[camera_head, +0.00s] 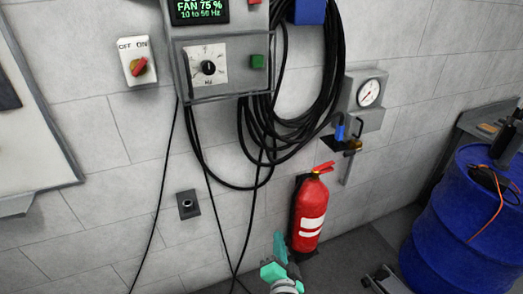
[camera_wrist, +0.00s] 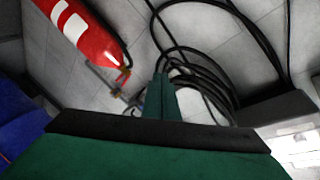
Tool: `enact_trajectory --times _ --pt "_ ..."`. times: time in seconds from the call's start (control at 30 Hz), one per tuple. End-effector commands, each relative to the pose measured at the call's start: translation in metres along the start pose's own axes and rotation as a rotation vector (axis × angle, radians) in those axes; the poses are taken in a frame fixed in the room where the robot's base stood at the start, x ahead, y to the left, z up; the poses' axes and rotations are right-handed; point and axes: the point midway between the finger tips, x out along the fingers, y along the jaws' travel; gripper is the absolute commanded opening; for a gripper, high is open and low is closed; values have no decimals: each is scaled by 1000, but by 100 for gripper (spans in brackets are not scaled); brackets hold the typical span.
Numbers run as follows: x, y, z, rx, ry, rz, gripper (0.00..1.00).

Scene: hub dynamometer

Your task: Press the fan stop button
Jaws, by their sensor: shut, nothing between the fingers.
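The fan control box (camera_head: 222,95) hangs on the wall at the top of the head view, with a green-lit display (camera_head: 199,10) reading "FAN 75 % 10 to 50 Hz". A green button (camera_head: 258,61) sits right of its black dial (camera_head: 208,68). A small red part (camera_head: 254,2) is cut off by the top edge; I cannot tell if it is the stop button. My gripper (camera_head: 279,240) is low in the head view, below the box and apart from it, in front of the extinguisher's foot. In the wrist view my gripper's fingers (camera_wrist: 161,92) are together and empty.
A red extinguisher (camera_head: 311,213) stands right of my gripper and also shows in the wrist view (camera_wrist: 85,32). Black cables (camera_head: 285,130) hang beside the box. An OFF/ON switch (camera_head: 138,66), a gauge (camera_head: 369,93) and a blue barrel (camera_head: 465,220) are around it.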

Motion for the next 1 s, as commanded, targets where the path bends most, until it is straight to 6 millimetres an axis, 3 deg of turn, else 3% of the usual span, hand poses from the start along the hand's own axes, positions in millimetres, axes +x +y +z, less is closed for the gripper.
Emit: enact_trajectory --times 0.03,0.2,0.5,0.77,1.0 --pt "13 -14 -15 29 5 -15 0" --pt "47 -53 -54 135 -10 -49 0" --pt "86 -136 -129 303 -54 -112 0" --pt "95 -218 -198 423 -106 -165 0" --pt "81 -296 -260 513 -163 -208 0"
